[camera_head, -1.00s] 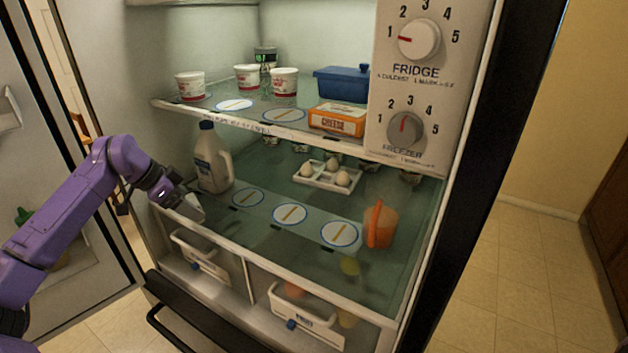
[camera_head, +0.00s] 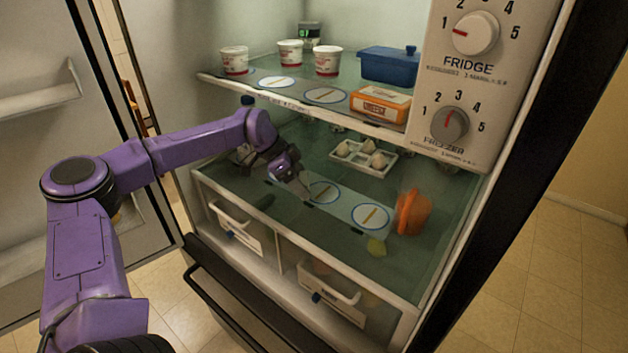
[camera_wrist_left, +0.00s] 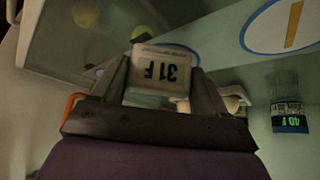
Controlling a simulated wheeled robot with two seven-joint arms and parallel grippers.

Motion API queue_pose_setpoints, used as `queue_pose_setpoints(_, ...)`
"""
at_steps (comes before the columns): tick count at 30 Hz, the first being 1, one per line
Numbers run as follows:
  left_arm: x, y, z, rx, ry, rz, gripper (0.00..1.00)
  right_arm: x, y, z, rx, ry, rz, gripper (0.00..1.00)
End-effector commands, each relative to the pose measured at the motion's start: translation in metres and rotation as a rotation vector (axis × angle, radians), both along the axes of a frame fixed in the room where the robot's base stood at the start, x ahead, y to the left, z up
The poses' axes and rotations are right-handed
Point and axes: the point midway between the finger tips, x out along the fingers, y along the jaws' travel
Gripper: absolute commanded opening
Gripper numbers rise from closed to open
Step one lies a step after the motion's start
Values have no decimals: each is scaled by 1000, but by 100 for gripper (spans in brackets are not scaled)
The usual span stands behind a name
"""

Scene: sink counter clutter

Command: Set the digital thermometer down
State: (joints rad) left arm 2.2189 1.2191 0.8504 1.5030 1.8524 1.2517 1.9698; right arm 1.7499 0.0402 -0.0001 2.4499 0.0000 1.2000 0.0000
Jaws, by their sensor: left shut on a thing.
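My left gripper (camera_head: 290,172) reaches over the lower glass shelf of the open fridge. It is shut on the digital thermometer, a small pale block (camera_head: 301,185) in the head view. I cannot tell whether the thermometer touches the shelf. My right gripper is not in view.
An orange pitcher (camera_head: 412,212) stands at the shelf's right, an egg tray (camera_head: 362,158) behind. My arm mostly hides a milk jug; its dark cap (camera_head: 247,100) shows. Above are tubs (camera_head: 328,61), a cheese box (camera_head: 380,104), a blue container (camera_head: 388,66). Drawers (camera_head: 237,228) are below.

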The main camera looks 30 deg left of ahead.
Motion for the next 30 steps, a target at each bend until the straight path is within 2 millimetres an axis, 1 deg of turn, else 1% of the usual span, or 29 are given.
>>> queue_pose_setpoints(1,5,-8,1,3,3,-5,44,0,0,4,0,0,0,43)
queue_pose_setpoints(5,22,-29,2,2,3,-4,44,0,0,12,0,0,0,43)
queue_pose_setpoints(7,22,-29,-6,1,6,1,44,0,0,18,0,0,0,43)
queue_pose_setpoints(9,22,-28,-13,0,2,0,44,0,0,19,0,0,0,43)
queue_pose_setpoints(16,22,-28,-15,0,0,0,44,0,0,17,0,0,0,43)
queue_pose_setpoints(20,22,-28,-20,1,1,0,44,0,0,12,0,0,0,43)
queue_pose_setpoints(21,22,-28,-19,1,0,-1,84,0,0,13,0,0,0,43)
queue_pose_setpoints(22,22,-28,-18,1,0,-1,93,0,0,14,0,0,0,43)
queue_pose_setpoints(23,22,-28,-18,1,0,-1,99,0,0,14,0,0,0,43)
queue_pose_setpoints(30,22,-28,-18,1,1,0,99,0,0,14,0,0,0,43)
